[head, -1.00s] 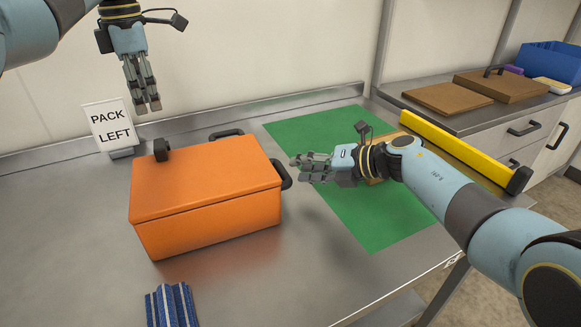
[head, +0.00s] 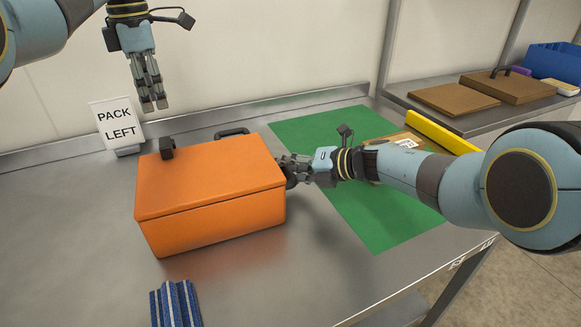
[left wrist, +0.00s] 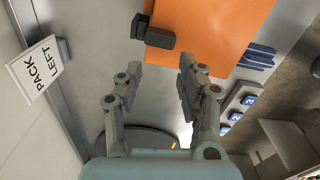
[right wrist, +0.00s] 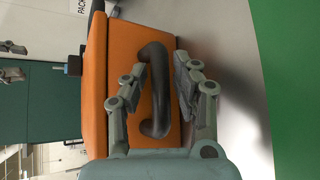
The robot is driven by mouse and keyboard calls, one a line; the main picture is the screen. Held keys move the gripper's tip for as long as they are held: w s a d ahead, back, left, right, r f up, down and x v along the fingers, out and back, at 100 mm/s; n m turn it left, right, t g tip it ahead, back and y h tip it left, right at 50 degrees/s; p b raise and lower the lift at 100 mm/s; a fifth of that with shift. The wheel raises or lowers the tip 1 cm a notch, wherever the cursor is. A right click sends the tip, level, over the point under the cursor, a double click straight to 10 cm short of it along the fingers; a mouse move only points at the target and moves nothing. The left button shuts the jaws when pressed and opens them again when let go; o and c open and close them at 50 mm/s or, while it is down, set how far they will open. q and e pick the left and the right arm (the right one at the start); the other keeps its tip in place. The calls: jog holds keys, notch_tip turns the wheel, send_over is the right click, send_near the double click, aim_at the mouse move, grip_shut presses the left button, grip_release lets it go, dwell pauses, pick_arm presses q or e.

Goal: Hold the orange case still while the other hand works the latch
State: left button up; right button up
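The orange case (head: 210,190) stands closed on the steel table. A black handle (head: 232,132) is at the back edge. My right gripper (head: 288,166) is at the case's right side. In the right wrist view its open fingers (right wrist: 160,72) stand either side of the black side handle (right wrist: 158,95), with a gap visible. My left gripper (head: 154,106) hangs open and empty above and behind the case's left end.
A PACK LEFT sign (head: 115,122) stands behind the case. A blue ribbed item (head: 175,304) lies in front. A green mat (head: 370,225) with a cardboard box (head: 405,140) lies right, behind my right arm. A yellow bar (head: 440,133) is beyond.

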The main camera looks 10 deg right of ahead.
grip_shut()
pick_arm(q)
jog(key=shift+c, duration=0.3)
